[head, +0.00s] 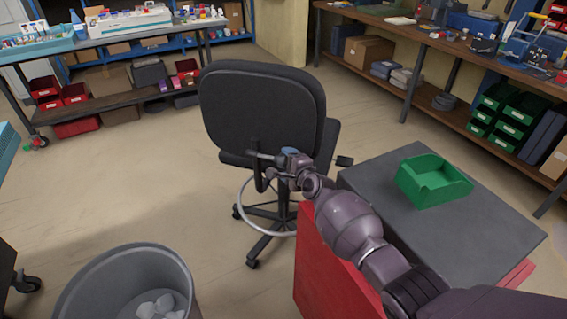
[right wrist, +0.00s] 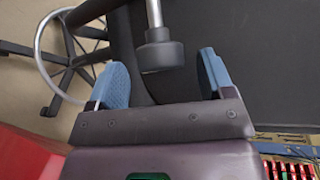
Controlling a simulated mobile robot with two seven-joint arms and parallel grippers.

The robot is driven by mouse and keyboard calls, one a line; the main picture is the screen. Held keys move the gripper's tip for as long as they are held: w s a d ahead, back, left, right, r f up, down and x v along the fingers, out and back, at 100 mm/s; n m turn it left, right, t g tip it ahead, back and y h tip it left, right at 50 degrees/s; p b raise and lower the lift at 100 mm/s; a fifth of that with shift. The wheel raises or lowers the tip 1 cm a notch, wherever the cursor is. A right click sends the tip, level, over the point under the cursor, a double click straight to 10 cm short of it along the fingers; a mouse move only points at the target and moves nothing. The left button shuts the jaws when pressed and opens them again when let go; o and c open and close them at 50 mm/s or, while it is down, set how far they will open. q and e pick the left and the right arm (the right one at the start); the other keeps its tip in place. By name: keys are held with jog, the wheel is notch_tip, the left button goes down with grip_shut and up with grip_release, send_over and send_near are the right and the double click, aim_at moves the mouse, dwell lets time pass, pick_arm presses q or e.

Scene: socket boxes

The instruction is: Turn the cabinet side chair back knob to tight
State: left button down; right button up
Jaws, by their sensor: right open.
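The black office chair (head: 262,105) stands with its back toward me, beside the red cabinet. In the right wrist view a dark round knob (right wrist: 160,50) on a metal shaft shows close up, in front of the black chair back (right wrist: 235,40). My right gripper (head: 285,158) is at the lower part of the chair back in the head view. In the right wrist view my right gripper (right wrist: 163,77) is open, its blue finger pads on either side of the knob's end, with gaps to both. The knob's markings are not visible. My left gripper is not in view.
The red cabinet (head: 325,275) with a grey top (head: 460,235) is under and beside my right arm; a green bin (head: 430,182) sits on it. A grey waste bin (head: 125,260) stands front left. Shelves line the back; floor left of the chair is clear.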

jog(key=shift+b+x, duration=0.5)
jog(key=shift+x, duration=0.8)
jog(key=c, duration=0.9)
